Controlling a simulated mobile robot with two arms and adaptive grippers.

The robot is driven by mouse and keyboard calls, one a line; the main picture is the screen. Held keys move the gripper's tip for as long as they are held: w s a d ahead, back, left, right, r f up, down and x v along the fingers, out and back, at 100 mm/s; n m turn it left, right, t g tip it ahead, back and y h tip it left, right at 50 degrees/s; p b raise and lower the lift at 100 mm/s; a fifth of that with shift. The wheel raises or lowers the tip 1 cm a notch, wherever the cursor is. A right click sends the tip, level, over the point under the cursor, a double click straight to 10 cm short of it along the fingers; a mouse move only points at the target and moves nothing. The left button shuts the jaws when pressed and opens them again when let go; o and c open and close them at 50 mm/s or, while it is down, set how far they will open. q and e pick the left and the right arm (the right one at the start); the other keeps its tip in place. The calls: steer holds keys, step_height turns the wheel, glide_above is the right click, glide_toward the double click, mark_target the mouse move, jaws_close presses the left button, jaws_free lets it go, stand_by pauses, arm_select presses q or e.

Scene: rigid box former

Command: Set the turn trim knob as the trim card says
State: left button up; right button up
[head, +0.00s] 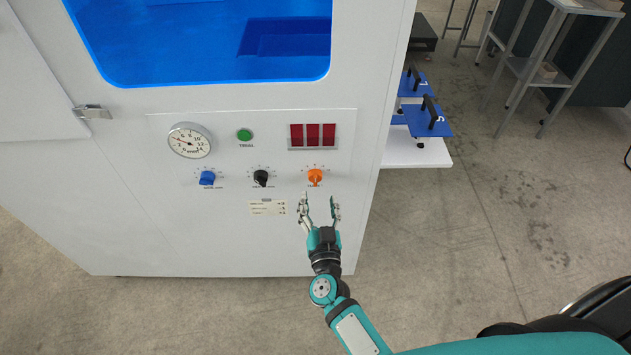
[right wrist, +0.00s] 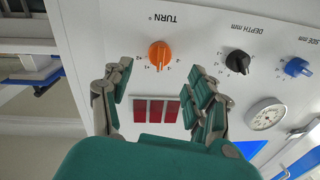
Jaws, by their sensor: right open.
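The orange turn knob (head: 315,177) is on the white front panel, under the red display. In the right wrist view the orange knob (right wrist: 159,55) sits beside the upside-down label TURN, with small scale marks around it. My right gripper (head: 319,203) is open and empty, its fingers pointing at the panel just below the orange knob. In the right wrist view its fingers (right wrist: 159,76) stand apart on either side of the knob's line, not visibly touching it. The trim card (head: 268,208) is on the panel below the black knob; its text is too small to read. My left gripper is out of view.
The black depth knob (head: 261,178) and blue size knob (head: 207,178) are left of the orange one. Above are a round gauge (head: 190,140), a green TRIAL button (head: 245,135) and a red display (head: 313,135). A white shelf with blue plates (head: 428,118) stands right.

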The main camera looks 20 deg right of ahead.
mark_target(316, 183)
steer(key=x, duration=0.6)
steer(key=shift+w+d, duration=0.1)
steer(key=shift+w, duration=0.35)
steer(key=c, duration=1.1)
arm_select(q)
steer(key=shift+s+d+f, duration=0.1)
arm_select(e)
steer(key=shift+c, duration=0.2)
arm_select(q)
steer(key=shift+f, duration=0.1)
arm_select(e)
steer(key=shift+f+m, duration=0.1)
steer(key=shift+m, duration=0.2)
steer(key=shift+m+b, duration=0.4)
steer(key=shift+m, duration=0.5)
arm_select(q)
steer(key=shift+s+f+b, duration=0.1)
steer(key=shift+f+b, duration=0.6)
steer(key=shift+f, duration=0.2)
arm_select(e)
steer(key=shift+m, duration=2.2)
